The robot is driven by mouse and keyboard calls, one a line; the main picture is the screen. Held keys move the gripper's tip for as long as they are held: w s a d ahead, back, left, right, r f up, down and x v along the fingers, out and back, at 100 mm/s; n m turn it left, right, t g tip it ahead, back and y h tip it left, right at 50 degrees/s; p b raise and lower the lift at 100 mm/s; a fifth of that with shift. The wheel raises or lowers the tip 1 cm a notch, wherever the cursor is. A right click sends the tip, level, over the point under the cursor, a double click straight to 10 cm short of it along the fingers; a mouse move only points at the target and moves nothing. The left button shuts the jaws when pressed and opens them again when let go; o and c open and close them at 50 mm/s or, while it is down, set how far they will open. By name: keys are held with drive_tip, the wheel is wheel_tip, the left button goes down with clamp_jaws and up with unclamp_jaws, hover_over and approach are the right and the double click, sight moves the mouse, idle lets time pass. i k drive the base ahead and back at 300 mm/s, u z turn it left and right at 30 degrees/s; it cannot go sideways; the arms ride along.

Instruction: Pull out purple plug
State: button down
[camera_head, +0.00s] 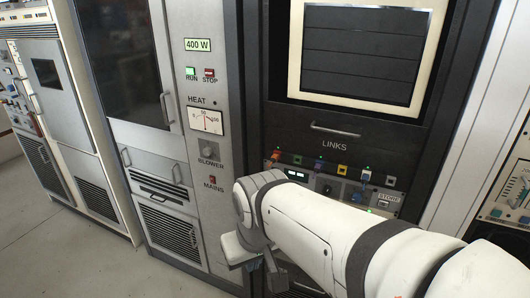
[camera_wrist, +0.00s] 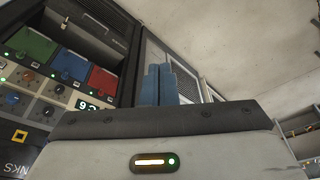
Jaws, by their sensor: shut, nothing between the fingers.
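The purple plug (camera_head: 319,164) sits in the row of coloured plugs on the panel below the LINKS label in the head view. It is small there, and I cannot make it out in the wrist view. My gripper (camera_wrist: 158,84) shows two blue-grey fingers close together, shut and empty, in the wrist view. In the head view my arm crosses the lower right, with the wrist end low and left of the plug row. The gripper is apart from the plug, and its fingers are mostly hidden there.
A drawer handle (camera_head: 335,130) sticks out above the row. Bare floor (camera_head: 70,255) lies at the left.

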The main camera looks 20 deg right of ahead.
sight(318, 167)
drive_tip(key=z, duration=4.35)
drive_tip(key=k, duration=1.45)
drive_tip(key=u, duration=1.05)
